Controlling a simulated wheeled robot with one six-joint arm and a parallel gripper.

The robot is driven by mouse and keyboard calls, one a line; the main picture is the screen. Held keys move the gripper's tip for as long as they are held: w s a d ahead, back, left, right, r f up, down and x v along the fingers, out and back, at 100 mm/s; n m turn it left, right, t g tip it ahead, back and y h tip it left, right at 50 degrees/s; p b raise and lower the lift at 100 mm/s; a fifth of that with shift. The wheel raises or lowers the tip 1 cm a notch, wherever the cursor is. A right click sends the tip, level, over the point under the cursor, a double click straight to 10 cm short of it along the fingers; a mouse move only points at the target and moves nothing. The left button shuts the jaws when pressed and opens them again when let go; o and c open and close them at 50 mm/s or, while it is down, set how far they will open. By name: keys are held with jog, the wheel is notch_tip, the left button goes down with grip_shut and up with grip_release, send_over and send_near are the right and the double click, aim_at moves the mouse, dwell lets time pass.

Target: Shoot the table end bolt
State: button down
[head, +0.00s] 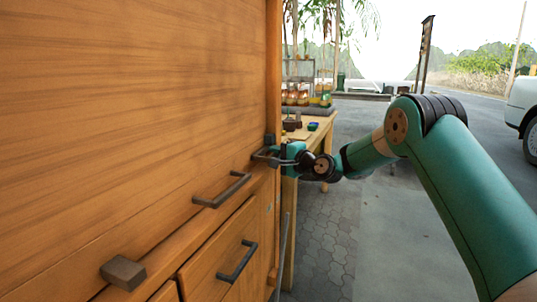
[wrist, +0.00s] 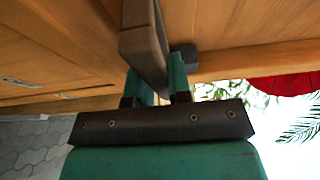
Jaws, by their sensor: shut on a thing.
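My gripper (head: 276,155) is at the far edge of the wooden cabinet front, at the end of my green arm. In the wrist view its two green fingers (wrist: 157,84) are shut on a dark brown bar, seemingly the bolt's handle (wrist: 143,38), which stands out from the wood. A small dark grey block (wrist: 183,56) sits on the wood just right of the fingers; a dark block (head: 269,138) also shows above my gripper in the head view. The rest of the bolt and where it seats are hidden by my gripper and the bar.
The wooden front (head: 130,110) fills the left side. A dark pull handle (head: 222,190), a drawer handle (head: 238,262) and a brown block (head: 123,272) stick out from it. Behind is a wooden table (head: 318,133) with jars. The paving (head: 325,225) to the right is clear.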

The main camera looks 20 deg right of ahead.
jog(key=shift+w+d, duration=0.25)
jog(key=shift+d, duration=0.2)
jog(key=c, duration=1.1)
grip_release()
jog(key=shift+o, duration=0.2)
jog(key=shift+a, duration=0.2)
jog(key=v, duration=1.7)
jog(key=shift+s+b, duration=0.15)
jog(key=shift+b, duration=0.15)
jog(key=shift+d, duration=0.1)
